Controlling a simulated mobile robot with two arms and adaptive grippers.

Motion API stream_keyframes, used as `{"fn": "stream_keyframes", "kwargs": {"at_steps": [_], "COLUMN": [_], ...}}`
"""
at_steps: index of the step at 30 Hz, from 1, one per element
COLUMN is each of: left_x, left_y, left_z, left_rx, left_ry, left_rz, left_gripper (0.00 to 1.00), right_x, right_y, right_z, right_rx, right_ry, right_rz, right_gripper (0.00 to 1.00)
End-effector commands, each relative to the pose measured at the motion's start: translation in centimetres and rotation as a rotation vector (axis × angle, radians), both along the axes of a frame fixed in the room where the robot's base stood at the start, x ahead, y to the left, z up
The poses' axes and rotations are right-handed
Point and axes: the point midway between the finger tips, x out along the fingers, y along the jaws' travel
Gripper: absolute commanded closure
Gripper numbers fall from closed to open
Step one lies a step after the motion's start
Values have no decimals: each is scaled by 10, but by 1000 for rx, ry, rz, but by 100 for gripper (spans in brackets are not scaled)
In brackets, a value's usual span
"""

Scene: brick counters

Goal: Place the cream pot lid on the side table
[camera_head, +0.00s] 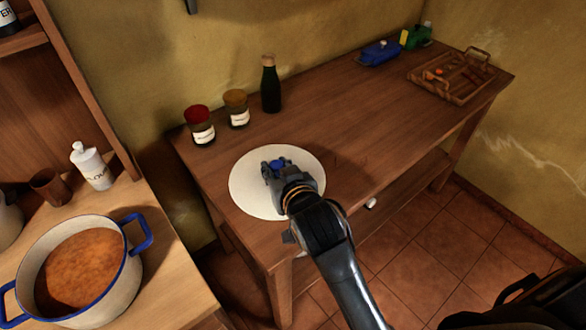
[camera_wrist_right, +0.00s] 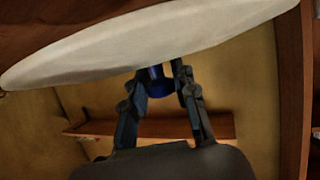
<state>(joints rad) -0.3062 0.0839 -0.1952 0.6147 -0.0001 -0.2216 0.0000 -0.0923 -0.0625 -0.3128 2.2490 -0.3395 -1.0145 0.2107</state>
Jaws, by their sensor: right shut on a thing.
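The cream pot lid (camera_head: 249,195) is a round pale disc with a blue knob (camera_head: 277,164). In the head view it shows over the left end of the wooden side table (camera_head: 345,115). My right gripper (camera_head: 278,172) is shut on the knob. In the right wrist view the lid (camera_wrist_right: 85,60) spans the top, tilted in the picture, and the fingers (camera_wrist_right: 165,85) close around the blue knob. I cannot tell whether the lid touches the table top. My left gripper is not in view.
Two labelled jars (camera_head: 200,125) (camera_head: 236,108) and a dark bottle (camera_head: 270,84) stand behind the lid. A blue dish (camera_head: 379,53) and a wooden tray (camera_head: 452,76) are farther right. The cream pot (camera_head: 118,285) sits on the left counter. The table's middle is clear.

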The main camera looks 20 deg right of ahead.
Motion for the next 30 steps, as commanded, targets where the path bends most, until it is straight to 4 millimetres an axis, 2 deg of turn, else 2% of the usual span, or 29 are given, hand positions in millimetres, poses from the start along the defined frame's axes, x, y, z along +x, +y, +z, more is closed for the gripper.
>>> {"fn": "stream_keyframes", "kwargs": {"at_steps": [1, 5, 7, 12, 19, 24, 30], "left_x": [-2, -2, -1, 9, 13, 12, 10], "left_y": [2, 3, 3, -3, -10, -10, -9], "left_z": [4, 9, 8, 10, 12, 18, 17], "left_rx": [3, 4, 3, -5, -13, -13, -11], "left_ry": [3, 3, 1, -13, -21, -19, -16], "left_rz": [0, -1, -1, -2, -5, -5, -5], "left_gripper": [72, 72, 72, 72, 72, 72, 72], "right_x": [12, 40, 48, 67, 79, 78, 78], "right_y": [-8, -25, -30, -40, -47, -46, -46], "right_z": [-3, -17, -36, -60, -77, -101, -107], "right_rx": [-6, -6, -3, -1, 0, 1, 0], "right_ry": [-2, -2, 3, -1, -1, 1, -3], "right_rz": [-1, -3, -1, -1, -1, 0, 1], "right_gripper": [100, 100, 100, 100, 100, 100, 100]}}
